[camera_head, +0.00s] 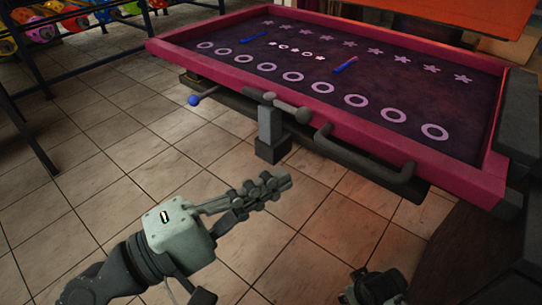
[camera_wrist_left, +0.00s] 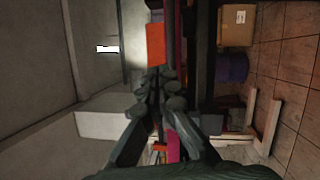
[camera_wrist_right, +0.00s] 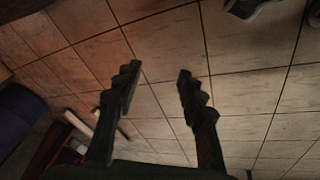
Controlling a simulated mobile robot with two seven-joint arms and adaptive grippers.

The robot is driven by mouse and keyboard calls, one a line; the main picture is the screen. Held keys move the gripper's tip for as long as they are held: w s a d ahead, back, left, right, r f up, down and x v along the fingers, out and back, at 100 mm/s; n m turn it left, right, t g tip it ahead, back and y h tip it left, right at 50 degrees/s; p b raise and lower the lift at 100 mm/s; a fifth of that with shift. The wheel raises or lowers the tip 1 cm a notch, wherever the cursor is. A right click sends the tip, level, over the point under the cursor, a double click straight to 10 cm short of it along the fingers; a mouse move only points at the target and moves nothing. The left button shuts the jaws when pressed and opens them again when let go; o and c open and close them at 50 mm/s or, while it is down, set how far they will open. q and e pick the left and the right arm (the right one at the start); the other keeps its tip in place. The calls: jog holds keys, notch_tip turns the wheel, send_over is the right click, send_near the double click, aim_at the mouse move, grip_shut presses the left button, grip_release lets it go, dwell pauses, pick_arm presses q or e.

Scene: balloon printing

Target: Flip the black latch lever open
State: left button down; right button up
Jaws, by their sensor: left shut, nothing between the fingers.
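A dark lever with a rounded grey knob (camera_head: 302,115) sticks out from the front edge of the printing table, above a grey bracket (camera_head: 270,125). It looks like the latch lever, though I cannot tell for sure. My left gripper (camera_head: 284,182) is shut and empty, in front of and below the lever in the picture, apart from it. Its closed fingers also show in the left wrist view (camera_wrist_left: 155,82). My right gripper (camera_wrist_right: 160,70) is open and empty over the floor in the right wrist view. Only part of the right arm's end shows in the head view.
The pink-framed table (camera_head: 480,178) has rings and stars on its dark top. A thick dark handle bar (camera_head: 365,158) and a thin rod with a blue ball (camera_head: 194,100) stick out from its front. A rack of colourful rolls (camera_head: 75,20) stands far left. Tiled floor is clear.

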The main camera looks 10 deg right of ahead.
pick_arm(q)
jog(key=shift+s+a+f+b, duration=0.1)
jog(key=shift+s+a, duration=0.15)
jog(key=shift+s, duration=0.4)
jog(key=shift+s+a+f+b, duration=0.1)
jog(key=shift+s+a+b, duration=0.1)
jog(key=shift+s, duration=0.4)
jog(key=shift+s+a+f+b, duration=0.1)
jog(key=shift+s+a, duration=0.15)
jog(key=shift+s, duration=0.4)
pick_arm(e)
jog(key=shift+r, duration=1.2)
pick_arm(q)
jog(key=shift+a, duration=0.1)
